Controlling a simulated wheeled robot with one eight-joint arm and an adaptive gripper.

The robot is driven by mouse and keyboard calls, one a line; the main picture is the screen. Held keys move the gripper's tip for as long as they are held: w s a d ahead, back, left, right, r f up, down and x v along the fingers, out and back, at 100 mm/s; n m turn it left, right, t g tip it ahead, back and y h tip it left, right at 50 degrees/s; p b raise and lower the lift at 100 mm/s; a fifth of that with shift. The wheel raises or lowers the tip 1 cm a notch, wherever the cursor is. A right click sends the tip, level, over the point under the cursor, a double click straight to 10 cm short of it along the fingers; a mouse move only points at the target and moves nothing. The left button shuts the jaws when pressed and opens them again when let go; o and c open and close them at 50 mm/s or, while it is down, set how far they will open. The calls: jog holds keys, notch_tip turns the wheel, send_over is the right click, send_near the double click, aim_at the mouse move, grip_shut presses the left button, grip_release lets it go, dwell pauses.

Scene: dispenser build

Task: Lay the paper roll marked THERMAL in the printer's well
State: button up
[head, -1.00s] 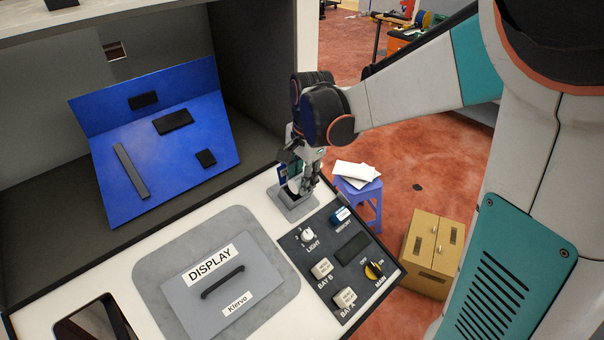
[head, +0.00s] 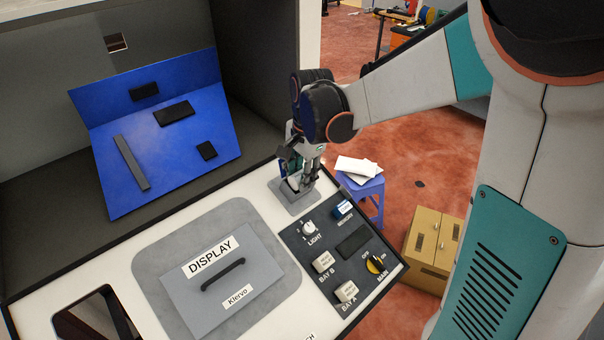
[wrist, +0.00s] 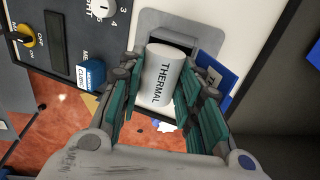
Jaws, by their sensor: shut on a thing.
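The white paper roll marked THERMAL (wrist: 160,82) is held between the fingers of my gripper (wrist: 164,72). In the wrist view its label faces the camera. The printer (head: 286,205) is a grey housing at the far right corner of the white counter. Its dark well (wrist: 173,36) shows past the end of the roll in the wrist view. In the head view my gripper (head: 297,185) is right over the printer, and its fingers hide most of the well and the roll. I cannot tell whether the roll touches the well.
A dark control panel (head: 352,242) with knobs and a blue memory block (head: 342,210) lies in front of the printer. The DISPLAY cover (head: 222,291) is to the left. A blue tilted board (head: 180,155) stands behind. A blue stool (head: 368,192) is beyond the counter edge.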

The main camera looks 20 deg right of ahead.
jog(key=shift+s+f, duration=0.15)
jog(key=shift+f, duration=0.1)
jog(key=o, duration=1.1)
jog(key=shift+w+a, duration=0.1)
jog(key=shift+w, duration=0.1)
jog(key=shift+r, duration=0.1)
jog(key=shift+r+p, duration=2)
jog(key=shift+r, duration=1.45)
